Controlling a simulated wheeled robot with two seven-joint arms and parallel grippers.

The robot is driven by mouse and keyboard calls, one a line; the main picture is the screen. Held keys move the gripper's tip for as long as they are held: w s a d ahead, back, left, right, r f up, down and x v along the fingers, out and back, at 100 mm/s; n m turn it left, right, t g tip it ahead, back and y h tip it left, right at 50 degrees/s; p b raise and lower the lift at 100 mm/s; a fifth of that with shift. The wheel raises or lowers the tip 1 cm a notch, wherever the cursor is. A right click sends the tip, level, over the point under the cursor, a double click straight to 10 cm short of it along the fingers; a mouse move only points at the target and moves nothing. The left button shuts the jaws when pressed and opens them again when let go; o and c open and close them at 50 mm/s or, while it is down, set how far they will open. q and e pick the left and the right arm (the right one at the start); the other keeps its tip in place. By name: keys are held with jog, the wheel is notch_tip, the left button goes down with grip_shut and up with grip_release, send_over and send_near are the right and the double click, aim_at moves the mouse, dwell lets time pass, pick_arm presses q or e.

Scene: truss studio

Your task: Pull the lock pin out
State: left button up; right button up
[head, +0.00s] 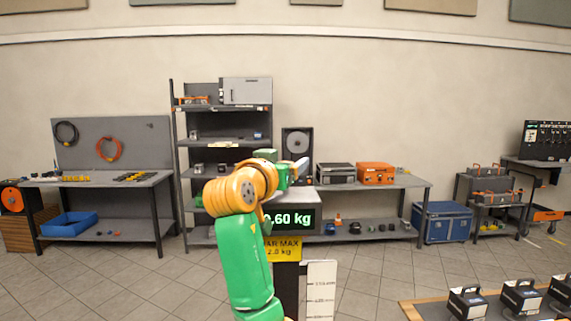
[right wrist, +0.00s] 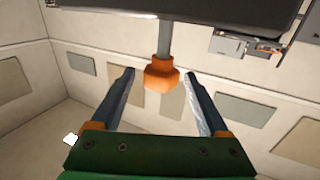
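An orange knob (right wrist: 161,74) on a grey rod, which looks like the lock pin, sticks out of a dark body (right wrist: 180,10) in the right wrist view. My right gripper (right wrist: 159,82) is open, with one finger on each side of the knob and a visible gap on both sides. In the head view my right gripper (head: 298,170) is at a dark stand with a display (head: 291,219) reading "0.60 kg", partly hidden by my green and orange arm. I cannot make out the knob there. My left gripper is not in view.
A yellow sign (head: 284,249) and a white scale strip (head: 319,290) are below the display. A long bench (head: 400,182) with cases and a grey shelf rack (head: 180,150) stand behind. Floor between is clear.

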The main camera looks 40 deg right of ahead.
aim_at(281, 198)
jog(key=shift+f, duration=0.1)
jog(key=b+v, duration=0.3)
jog(key=shift+f, duration=0.35)
jog(key=v, duration=0.2)
jog(key=r+b+v, duration=0.1)
jog(key=v, duration=0.1)
jog(key=shift+d+f, duration=0.1)
